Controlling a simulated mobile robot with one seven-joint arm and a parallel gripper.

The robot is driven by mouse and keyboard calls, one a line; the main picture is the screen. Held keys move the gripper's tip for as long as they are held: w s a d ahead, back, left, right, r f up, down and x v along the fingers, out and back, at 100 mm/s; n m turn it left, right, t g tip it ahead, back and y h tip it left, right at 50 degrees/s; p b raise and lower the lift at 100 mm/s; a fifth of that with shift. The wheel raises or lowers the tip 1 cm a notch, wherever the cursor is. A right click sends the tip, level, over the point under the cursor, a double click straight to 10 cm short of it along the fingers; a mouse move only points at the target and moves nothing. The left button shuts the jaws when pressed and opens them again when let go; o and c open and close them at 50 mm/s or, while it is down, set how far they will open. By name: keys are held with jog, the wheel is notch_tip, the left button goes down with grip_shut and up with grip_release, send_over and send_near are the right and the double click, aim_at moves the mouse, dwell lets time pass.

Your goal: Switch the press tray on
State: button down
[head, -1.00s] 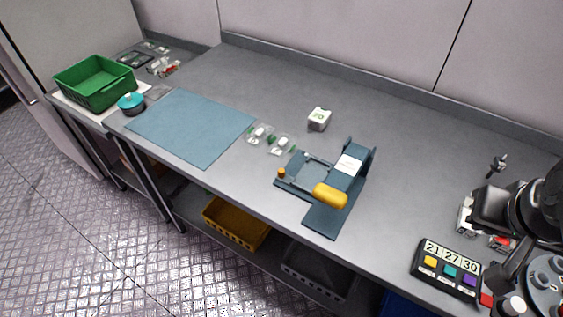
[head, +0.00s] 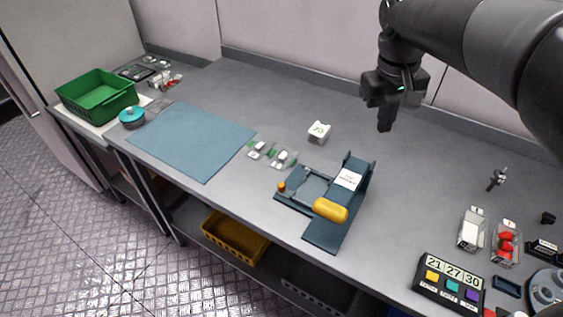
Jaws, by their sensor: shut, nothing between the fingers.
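The press tray (head: 322,235) is a dark blue fixture on the bench, right of the blue mat. It has a yellow handle (head: 330,210), a small orange knob (head: 282,187) at its left corner and a white label (head: 348,179) on its raised back part. My gripper (head: 385,121) hangs in the air above the back of the bench, up and right of the press tray. Its fingers point down, shut and empty, and touch nothing. No switch on the tray can be made out for certain.
A small white box (head: 319,132) stands behind the tray, and clear packs (head: 283,158) lie left of it. A blue mat (head: 191,140) and a green crate (head: 98,97) are at the left.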

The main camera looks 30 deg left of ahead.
jog(key=s+a+f+n+h, duration=0.1)
jog(key=a+f, duration=0.3)
jog(key=a, duration=0.6)
jog(key=s+a+f+n+g+h, duration=0.1)
jog(key=a+f, duration=0.4)
jog(key=a, duration=0.5)
jog(key=s+a+f+n+g+h, duration=0.1)
jog(key=a+f+n, duration=0.4)
jog(key=a, duration=0.5)
jog(key=shift+s+a, duration=0.25)
jog(key=shift+s, duration=0.65)
jog(key=x, duration=0.9)
jog(key=shift+d, duration=0.3)
jog(key=d, duration=0.2)
jog(key=shift+s+d+f, duration=0.3)
jog(key=shift+d+f, duration=0.05)
jog(key=shift+s+d, duration=0.15)
jog(key=shift+d, duration=0.55)
